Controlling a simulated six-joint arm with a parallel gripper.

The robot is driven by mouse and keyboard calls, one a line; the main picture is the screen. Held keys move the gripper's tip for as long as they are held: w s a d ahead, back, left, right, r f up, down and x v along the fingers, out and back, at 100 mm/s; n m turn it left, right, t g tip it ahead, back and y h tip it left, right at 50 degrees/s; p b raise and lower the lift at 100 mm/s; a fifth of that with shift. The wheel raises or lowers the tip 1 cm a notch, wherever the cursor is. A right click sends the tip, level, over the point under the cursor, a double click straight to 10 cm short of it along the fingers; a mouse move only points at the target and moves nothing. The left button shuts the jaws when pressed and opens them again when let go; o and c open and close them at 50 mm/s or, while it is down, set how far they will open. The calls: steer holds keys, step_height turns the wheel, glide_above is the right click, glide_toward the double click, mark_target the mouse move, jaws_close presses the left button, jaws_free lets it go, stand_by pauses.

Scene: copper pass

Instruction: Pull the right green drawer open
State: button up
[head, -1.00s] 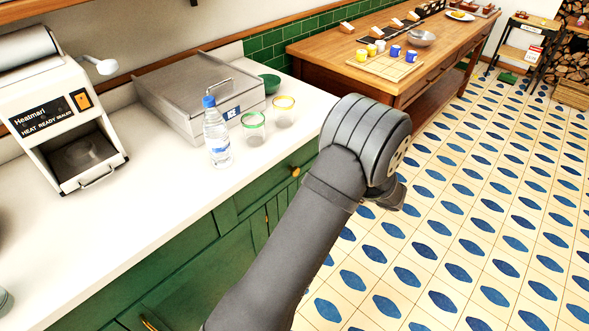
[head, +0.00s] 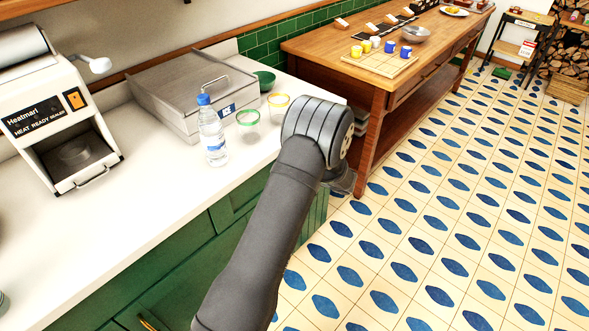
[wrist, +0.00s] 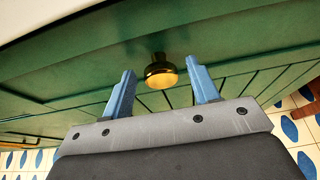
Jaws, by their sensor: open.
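The right green drawer (wrist: 100,68) fills much of the wrist view, with a round brass knob (wrist: 161,74) on its front. My gripper (wrist: 163,78) is open, with one blue finger on each side of the knob. The knob shows between the fingertips with room on both sides; I cannot tell how far in depth it sits between them. In the head view my arm covers the knob and most of this drawer front, and my gripper's fingers are hidden. The drawer looks shut.
The white counter (head: 130,215) above holds a water bottle (head: 212,132), glass bowls (head: 248,121), a metal box (head: 178,88) and a heat sealer (head: 62,118). A wooden table (head: 345,75) stands beyond the arm. The tiled floor (head: 430,230) at right is clear.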

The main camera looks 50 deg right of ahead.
jaws_close()
steer(key=s, duration=3.8)
steer(key=shift+s, duration=0.1)
jaws_free()
steer(key=shift+s, duration=0.1)
steer(key=v, duration=1.7)
steer(key=shift+r, duration=0.15)
